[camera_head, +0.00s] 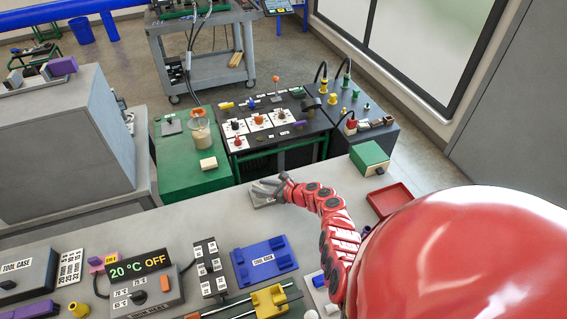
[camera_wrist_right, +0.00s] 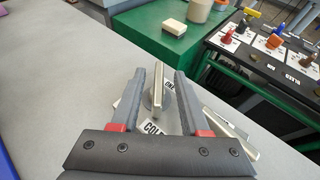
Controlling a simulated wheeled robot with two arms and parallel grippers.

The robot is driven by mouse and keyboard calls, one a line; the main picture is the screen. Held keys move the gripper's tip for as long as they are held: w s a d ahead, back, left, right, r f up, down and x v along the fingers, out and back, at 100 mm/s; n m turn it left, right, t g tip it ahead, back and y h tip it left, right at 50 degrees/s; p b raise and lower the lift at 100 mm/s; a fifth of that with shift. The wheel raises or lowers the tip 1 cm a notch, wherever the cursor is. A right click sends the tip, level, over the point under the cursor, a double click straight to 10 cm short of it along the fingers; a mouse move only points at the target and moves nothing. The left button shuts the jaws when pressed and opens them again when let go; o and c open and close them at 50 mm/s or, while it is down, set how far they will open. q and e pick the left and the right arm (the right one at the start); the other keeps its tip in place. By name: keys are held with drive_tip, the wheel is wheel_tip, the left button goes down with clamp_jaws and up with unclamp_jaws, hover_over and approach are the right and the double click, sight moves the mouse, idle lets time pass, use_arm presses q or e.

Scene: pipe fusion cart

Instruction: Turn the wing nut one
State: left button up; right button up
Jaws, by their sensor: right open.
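In the right wrist view a pale metal wing nut (camera_wrist_right: 158,88) stands upright on a round grey base, with its flat wing edge-on to the camera. My right gripper (camera_wrist_right: 160,76) is open, with one finger on each side of the wing and a visible gap on both sides. White labels with black letters lie around the base, partly hidden by the fingers and palm. In the head view my right gripper (camera_head: 264,190) is low over the grey table near its far edge and hides most of the nut. My left gripper is not in view.
The grey table (camera_head: 200,222) is clear left of the gripper. A blue tool rack (camera_head: 264,262), a temperature box (camera_head: 145,293) and a red tray (camera_head: 391,199) stand nearer or to the right. A green bench (camera_head: 180,184) and a panel of switches stand beyond the far edge.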

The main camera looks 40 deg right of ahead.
drive_tip(key=b+v, duration=0.2)
drive_tip(key=v, duration=1.4)
drive_tip(key=shift+s+r, duration=0.15)
drive_tip(key=shift+s, duration=0.05)
